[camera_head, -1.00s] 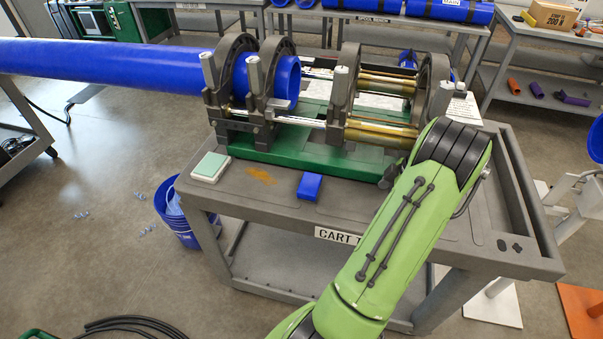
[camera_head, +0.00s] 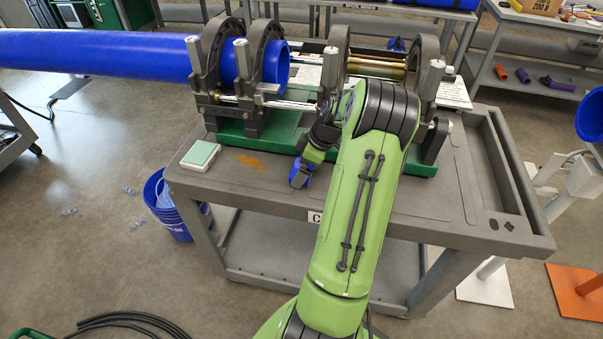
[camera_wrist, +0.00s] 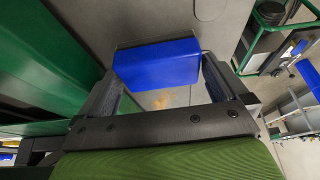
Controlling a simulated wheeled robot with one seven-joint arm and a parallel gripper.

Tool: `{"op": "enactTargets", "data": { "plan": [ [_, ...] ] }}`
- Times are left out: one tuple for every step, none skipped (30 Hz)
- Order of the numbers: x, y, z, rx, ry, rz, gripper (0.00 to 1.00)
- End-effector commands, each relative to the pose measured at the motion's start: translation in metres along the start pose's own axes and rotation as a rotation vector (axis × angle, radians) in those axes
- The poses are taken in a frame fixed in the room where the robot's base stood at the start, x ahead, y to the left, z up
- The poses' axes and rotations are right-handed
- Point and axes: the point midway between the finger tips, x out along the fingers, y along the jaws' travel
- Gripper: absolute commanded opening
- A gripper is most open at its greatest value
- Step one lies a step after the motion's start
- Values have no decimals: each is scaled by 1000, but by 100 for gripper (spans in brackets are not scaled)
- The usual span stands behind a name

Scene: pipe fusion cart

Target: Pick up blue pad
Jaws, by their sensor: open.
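The blue pad (camera_head: 298,176) is a small blue block on the grey cart top, near its front edge. My gripper (camera_head: 303,172) is over it and hides part of it in the head view. In the wrist view the blue pad (camera_wrist: 157,64) lies at the far end of the jaws, between the fingertips of my gripper (camera_wrist: 160,75). The jaws are open, with one finger at each side of the pad. I cannot tell whether either finger touches it.
The green fusion machine base (camera_head: 258,135) with grey clamps stands just behind the pad. A white and pale green pad (camera_head: 200,155) lies to the left on the cart. A blue pipe (camera_head: 100,55) runs in from the left. A blue bucket (camera_head: 165,205) stands on the floor.

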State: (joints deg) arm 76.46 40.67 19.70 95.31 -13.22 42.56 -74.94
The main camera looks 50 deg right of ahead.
Motion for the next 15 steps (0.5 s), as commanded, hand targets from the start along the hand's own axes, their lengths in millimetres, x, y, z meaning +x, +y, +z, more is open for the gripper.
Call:
{"op": "enactTargets", "data": {
  "plan": [
    [7, 0, -2, 1, 0, -2, 100],
    [11, 0, 0, 3, -1, -2, 100],
    [13, 0, 0, 3, -1, -1, 100],
    [14, 0, -1, 2, -1, -1, 100],
    [14, 0, -1, 2, -1, 0, 100],
    [13, 0, -1, 1, -1, 1, 100],
    [13, 0, -1, 1, -1, 1, 100],
    [13, 0, -1, 1, -1, 1, 100],
    [13, 0, -1, 1, -1, 0, 100],
    [13, 0, -1, 1, -1, 0, 97],
    [13, 0, -1, 1, -1, 0, 92],
    [12, 0, -1, 1, -1, 0, 86],
    [12, 0, -1, 1, -1, 0, 82],
    [12, 0, -1, 1, -1, 0, 77],
    [12, 0, -1, 1, -1, 0, 71]
  ]
}}
